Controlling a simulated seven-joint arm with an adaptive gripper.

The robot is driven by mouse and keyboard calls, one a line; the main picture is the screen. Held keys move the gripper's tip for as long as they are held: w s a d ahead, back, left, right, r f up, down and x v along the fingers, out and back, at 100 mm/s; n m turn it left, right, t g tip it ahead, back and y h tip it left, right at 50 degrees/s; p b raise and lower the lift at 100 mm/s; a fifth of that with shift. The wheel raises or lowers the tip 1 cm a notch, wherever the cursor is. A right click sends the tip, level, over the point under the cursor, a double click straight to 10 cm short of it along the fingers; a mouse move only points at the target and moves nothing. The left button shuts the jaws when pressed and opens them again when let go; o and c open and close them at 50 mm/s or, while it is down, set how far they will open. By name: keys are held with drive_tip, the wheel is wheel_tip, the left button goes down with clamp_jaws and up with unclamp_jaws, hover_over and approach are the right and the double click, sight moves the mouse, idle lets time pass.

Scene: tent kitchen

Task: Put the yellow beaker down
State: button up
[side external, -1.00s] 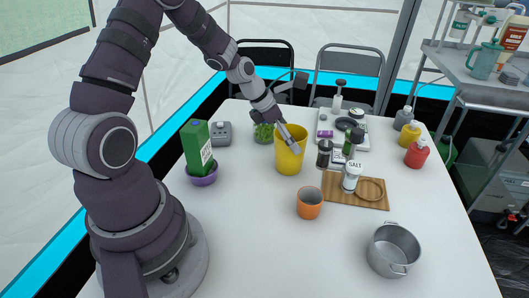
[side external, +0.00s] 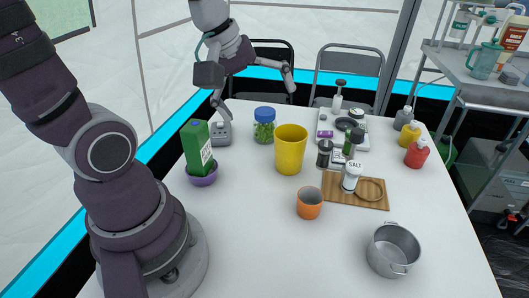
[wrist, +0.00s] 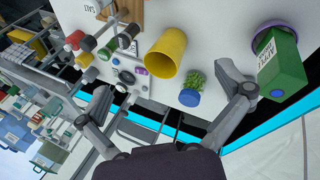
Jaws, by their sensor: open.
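The yellow beaker (side external: 291,150) stands upright on the white table, near its middle. In the wrist view the beaker (wrist: 165,52) is beyond the fingertips and nothing touches it. My gripper (side external: 252,92) is open and empty, raised above the far left part of the table, to the left of the beaker. In the wrist view my gripper's two fingers (wrist: 163,82) are spread wide with nothing between them at close range.
A jar with a blue lid (side external: 264,125) stands just left of the beaker. A green carton (side external: 197,147) sits in a purple bowl (side external: 203,178). An orange cup (side external: 310,203), a dark shaker (side external: 324,153), a salt shaker (side external: 351,176) on a wooden board (side external: 337,190) and a metal pot (side external: 393,250) are nearby. The front middle is clear.

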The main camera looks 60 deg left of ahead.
drive_tip(key=s+d+m, duration=0.3)
drive_tip(key=s+m, duration=0.2)
drive_tip(key=m, duration=0.8)
drive_tip(key=shift+r+m+t, duration=0.3)
drive_tip(key=shift+r, duration=0.15)
